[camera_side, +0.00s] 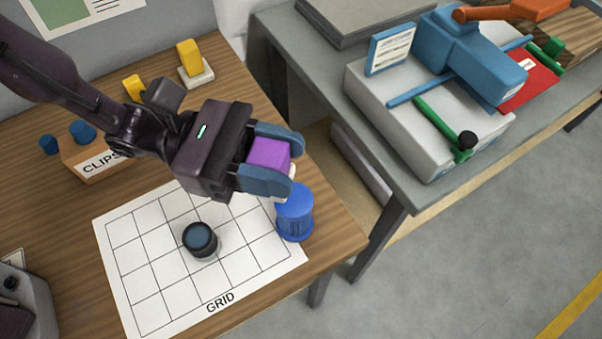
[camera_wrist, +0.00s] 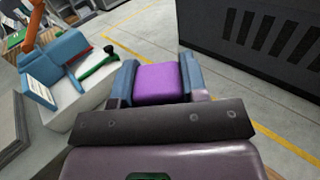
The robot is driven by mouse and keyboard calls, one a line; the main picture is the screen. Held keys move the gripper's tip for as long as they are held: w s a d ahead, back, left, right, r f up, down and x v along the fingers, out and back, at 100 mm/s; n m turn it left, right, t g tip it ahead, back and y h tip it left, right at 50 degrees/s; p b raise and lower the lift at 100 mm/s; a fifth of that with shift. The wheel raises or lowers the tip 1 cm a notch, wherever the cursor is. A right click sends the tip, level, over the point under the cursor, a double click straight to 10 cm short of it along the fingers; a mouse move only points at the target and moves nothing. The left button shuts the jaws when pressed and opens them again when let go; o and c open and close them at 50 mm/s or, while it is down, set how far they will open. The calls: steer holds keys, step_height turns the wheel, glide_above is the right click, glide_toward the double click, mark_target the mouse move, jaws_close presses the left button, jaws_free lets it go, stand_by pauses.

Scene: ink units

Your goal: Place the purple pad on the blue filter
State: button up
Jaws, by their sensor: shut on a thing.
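The purple pad (camera_side: 268,154) is held between the two blue-grey fingers of my gripper (camera_side: 276,158). In the wrist view the pad (camera_wrist: 160,84) fills the gap between the fingers (camera_wrist: 158,82). The blue filter (camera_side: 294,213) is an upright blue cylinder with a ribbed body, at the right edge of the grid sheet. My gripper and the pad appear just above and slightly left of the filter in the side view. Part of the filter's top is close behind the lower finger, and I cannot tell the exact gap. The filter is hidden in the wrist view.
A dark round pot (camera_side: 200,240) stands on the white grid sheet (camera_side: 135,300). A clips box (camera_side: 95,163) and yellow blocks (camera_side: 189,57) are farther back on the wooden table. A grey bench (camera_side: 425,200) holding a blue device is to the right, across a gap.

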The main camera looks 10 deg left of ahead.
mark_target(290, 166)
steer(key=d+f, duration=0.1)
steer(key=w+f, duration=0.1)
steer(key=shift+w+d+f, duration=0.2)
steer(key=shift+d+f, duration=0.15)
steer(key=shift+d, duration=0.05)
steer(key=shift+w+d+f, duration=0.1)
steer(key=shift+f, duration=0.8)
steer(key=shift+w+d+f, duration=0.1)
steer(key=shift+f, duration=0.75)
steer(key=shift+f, duration=0.15)
steer(key=o, duration=0.9)
steer(key=shift+o, duration=0.2)
steer(key=shift+r, duration=0.2)
steer(key=a, duration=1.2)
